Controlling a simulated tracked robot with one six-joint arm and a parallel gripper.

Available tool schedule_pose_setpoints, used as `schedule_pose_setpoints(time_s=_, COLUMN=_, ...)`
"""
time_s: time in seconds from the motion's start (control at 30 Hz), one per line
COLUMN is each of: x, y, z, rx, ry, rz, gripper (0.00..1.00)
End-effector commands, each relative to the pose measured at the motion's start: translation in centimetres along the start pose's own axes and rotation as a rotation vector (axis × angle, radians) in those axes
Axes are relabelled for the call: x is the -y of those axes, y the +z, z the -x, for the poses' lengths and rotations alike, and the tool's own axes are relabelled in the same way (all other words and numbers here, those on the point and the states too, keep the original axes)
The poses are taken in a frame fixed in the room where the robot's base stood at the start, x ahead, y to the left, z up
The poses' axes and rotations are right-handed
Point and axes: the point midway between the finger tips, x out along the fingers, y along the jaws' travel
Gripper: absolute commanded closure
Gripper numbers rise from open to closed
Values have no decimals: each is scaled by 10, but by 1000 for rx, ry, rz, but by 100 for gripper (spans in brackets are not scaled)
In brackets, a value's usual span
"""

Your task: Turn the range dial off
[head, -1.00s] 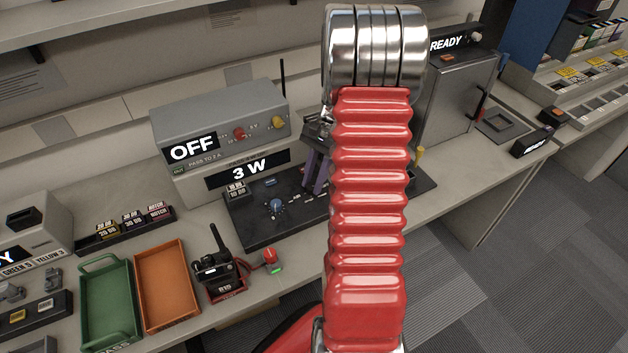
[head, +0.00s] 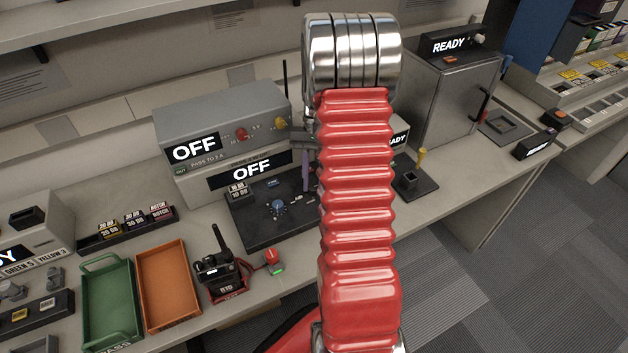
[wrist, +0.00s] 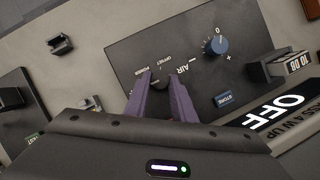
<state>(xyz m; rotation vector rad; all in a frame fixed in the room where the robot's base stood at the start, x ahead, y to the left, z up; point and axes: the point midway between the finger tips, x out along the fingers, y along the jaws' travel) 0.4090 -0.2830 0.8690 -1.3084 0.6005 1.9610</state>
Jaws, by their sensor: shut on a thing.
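A dark panel (head: 262,217) stands on the bench in front of a grey instrument. In the wrist view my gripper (wrist: 174,80) has its purple fingers shut on a small dark knob (wrist: 176,98), which I take for the range dial. It sits beside small printed labels, and the fingers hide most of it.
A blue knob (head: 278,207) is on the same panel. An upper display (head: 194,148) reads OFF too. A radio (head: 217,270), an orange tray (head: 168,285) and a green tray (head: 110,305) stand at front left. A grey READY cabinet (head: 450,100) stands at right.

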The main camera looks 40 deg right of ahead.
Motion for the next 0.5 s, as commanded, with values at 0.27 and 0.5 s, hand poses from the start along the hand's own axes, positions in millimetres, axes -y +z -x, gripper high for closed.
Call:
schedule_pose_setpoints(time_s=0.27, x=0, y=-2, z=1, rx=-6, ry=1, rz=3, gripper=99)
schedule_pose_setpoints(time_s=0.5, x=0, y=-1, z=1, rx=-4, ry=1, rz=2, gripper=64)
